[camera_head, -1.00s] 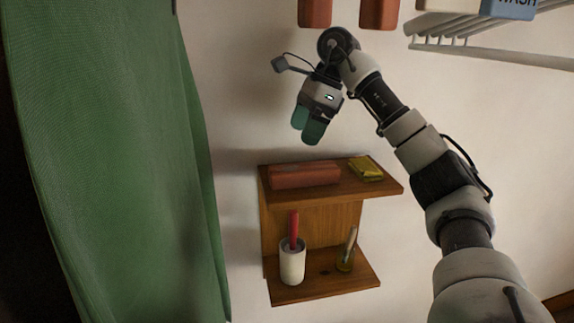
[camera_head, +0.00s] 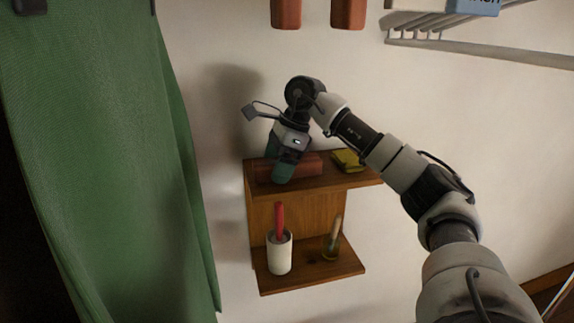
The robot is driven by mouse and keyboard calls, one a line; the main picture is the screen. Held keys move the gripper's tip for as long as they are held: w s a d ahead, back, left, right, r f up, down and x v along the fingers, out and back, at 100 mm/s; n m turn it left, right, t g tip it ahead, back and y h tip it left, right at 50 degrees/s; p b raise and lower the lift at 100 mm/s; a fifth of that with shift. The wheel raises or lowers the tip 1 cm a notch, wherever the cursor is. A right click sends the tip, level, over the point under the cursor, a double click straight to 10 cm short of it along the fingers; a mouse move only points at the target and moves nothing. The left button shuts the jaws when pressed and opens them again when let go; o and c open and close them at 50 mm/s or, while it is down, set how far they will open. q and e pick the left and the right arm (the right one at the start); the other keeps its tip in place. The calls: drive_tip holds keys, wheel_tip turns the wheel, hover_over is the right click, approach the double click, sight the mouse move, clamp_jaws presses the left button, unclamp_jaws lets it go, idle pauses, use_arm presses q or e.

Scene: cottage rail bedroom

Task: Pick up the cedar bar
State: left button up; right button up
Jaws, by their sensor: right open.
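The cedar bar looks to be the reddish-brown block (camera_head: 307,166) lying on the top board of the small wooden wall shelf (camera_head: 337,183). My right gripper (camera_head: 279,172) is open, pointing down, with its green fingertips in front of the left part of the block. The fingers hide part of the block. I cannot tell whether they touch it. My left gripper is not in view.
A yellow folded item (camera_head: 347,160) lies right of the block. A green curtain (camera_head: 100,160) hangs left. Two reddish blocks and a rail (camera_head: 470,51) are above.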

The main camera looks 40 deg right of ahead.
drive_tip(key=shift+f, duration=0.15)
drive_tip(key=shift+c, duration=0.3)
drive_tip(key=c, duration=1)
